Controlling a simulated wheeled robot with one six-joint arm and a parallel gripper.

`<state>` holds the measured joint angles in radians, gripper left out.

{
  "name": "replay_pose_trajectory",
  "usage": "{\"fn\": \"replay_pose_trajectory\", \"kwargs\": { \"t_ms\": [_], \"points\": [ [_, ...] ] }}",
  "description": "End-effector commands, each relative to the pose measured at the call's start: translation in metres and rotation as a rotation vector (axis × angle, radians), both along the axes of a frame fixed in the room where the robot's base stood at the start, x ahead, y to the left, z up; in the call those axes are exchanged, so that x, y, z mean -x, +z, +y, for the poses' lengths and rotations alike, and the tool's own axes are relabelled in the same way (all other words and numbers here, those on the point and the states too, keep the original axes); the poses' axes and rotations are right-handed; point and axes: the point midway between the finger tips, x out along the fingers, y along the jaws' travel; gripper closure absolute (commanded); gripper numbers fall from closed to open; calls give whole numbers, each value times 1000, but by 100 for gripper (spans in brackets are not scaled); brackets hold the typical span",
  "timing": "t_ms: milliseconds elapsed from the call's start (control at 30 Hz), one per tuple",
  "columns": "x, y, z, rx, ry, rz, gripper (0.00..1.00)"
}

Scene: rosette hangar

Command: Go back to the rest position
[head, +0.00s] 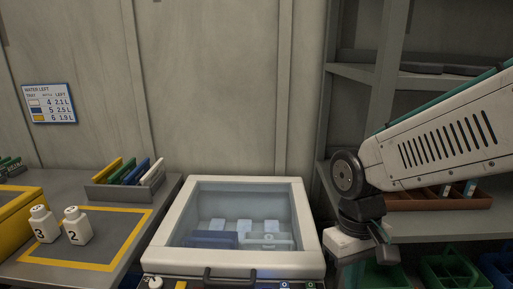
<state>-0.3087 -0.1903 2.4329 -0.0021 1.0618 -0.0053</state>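My arm reaches in from the right edge of the head view and bends down at a dark round joint. My gripper (366,250) hangs below that joint, just right of the glass-lidded box and in front of the shelf. A pale block shows at its left side and a dark part at its right. I cannot tell whether the pale block is part of the gripper, nor whether the fingers are open or shut. The fingertips are not clearly visible.
A glass-lidded box (170,240) with trays inside stands centre. Bottles 3 (43,224) and 2 (77,225) stand left by a yellow-outlined square (95,265). A rack (122,190) holds coloured plates. A brown tray (405,201) sits on the right shelf; green crates (450,270) stand below.

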Motion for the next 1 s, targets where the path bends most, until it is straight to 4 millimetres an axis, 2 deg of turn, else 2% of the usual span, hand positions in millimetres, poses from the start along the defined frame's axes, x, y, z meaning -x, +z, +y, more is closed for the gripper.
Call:
{"fn": "replay_pose_trajectory", "kwargs": {
  "t_ms": [33,200,400,633,1000],
  "points": [
    [12,14,-14,-5,-35,-19,100],
    [51,48,-49,-18,-142,-77,100],
    [82,72,-75,-34,-247,-186,100],
    [91,87,-87,-42,-309,-276,100],
    [91,87,-88,-42,-312,-279,100]
  ]
}}
